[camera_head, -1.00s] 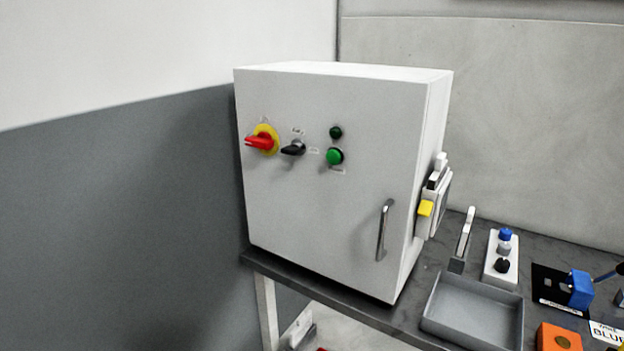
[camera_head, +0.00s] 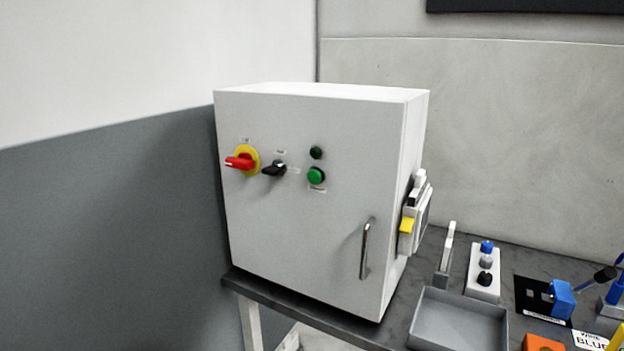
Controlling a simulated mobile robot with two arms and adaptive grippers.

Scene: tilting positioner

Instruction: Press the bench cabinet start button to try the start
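The bench cabinet (camera_head: 300,240) is a light grey box standing on the dark bench at the middle of the view, its door shut. The green start button (camera_head: 316,175) sits on the upper part of its front, below a dark green lamp (camera_head: 316,153). To the left are a black selector switch (camera_head: 275,169) and a red rotary handle on a yellow disc (camera_head: 241,162). Nothing covers the button. Neither of my grippers is in view.
A grey open tray (camera_head: 459,322) lies on the bench right of the cabinet. An orange block (camera_head: 543,343) is at the bottom edge. The space before the cabinet looks clear.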

